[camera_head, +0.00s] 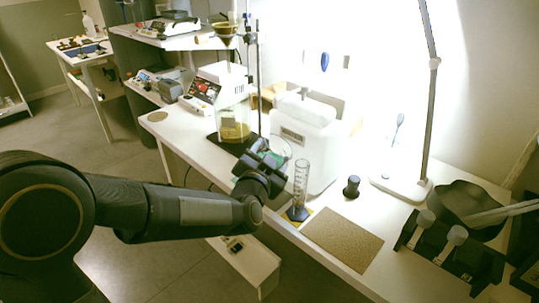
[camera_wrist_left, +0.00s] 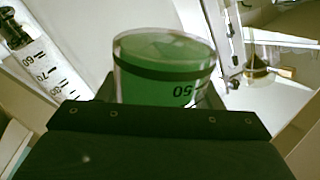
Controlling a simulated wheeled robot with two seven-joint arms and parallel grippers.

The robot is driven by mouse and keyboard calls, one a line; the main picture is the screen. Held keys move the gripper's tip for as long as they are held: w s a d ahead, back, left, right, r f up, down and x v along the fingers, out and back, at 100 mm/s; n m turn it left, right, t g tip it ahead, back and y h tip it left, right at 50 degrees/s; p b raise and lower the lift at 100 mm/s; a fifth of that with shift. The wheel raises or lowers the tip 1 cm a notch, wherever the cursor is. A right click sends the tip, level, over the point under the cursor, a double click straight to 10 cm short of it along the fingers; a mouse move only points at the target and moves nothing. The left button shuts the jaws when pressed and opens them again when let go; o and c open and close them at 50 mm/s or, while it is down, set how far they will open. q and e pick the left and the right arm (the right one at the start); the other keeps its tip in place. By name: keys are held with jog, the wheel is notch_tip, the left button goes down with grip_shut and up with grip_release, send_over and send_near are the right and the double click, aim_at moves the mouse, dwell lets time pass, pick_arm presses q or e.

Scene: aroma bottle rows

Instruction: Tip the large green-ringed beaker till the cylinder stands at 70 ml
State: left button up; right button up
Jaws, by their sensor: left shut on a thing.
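The large beaker (camera_wrist_left: 165,65) is clear glass with a dark green band below the rim and a green fill. It shows in the head view (camera_head: 277,147) mostly behind my gripper. My left gripper (camera_head: 262,163) is shut on it, and its dark body fills the lower part of the left wrist view. The graduated cylinder (camera_head: 300,184) stands upright on a blue base, right of the gripper and apart from it. Its scale shows in the left wrist view (camera_wrist_left: 45,68). I cannot read a liquid level in it. My right gripper is out of view.
A brown mat (camera_head: 342,238) lies right of the cylinder. A small black stopper-like thing (camera_head: 351,187) stands behind it. A white machine (camera_head: 305,145) is behind the beaker. A lamp (camera_head: 405,187) and a black bowl (camera_head: 466,203) stand to the right.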

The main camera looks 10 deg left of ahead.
aim_at(276, 143)
pick_arm(q)
jog(key=shift+d+r+m+p, duration=0.2)
jog(key=shift+r+m+p, duration=0.1)
jog(key=shift+r+p, duration=0.6)
jog(key=shift+d+r+m+p, duration=0.25)
jog(key=shift+r+p, duration=0.35)
jog(key=shift+p, duration=0.55)
dwell(0.7)
jog(key=shift+d+r+m+y+p, duration=0.1)
jog(key=shift+r+m+y+p, duration=0.25)
jog(key=shift+m+p, duration=0.75)
dwell(0.6)
jog(key=shift+f+m+p, duration=0.3)
jog(key=shift+m+p, duration=0.45)
jog(key=shift+p, duration=0.3)
dwell(0.4)
dwell(0.4)
jog(key=shift+f+p, duration=0.1)
jog(key=shift+p, duration=0.2)
dwell(1.4)
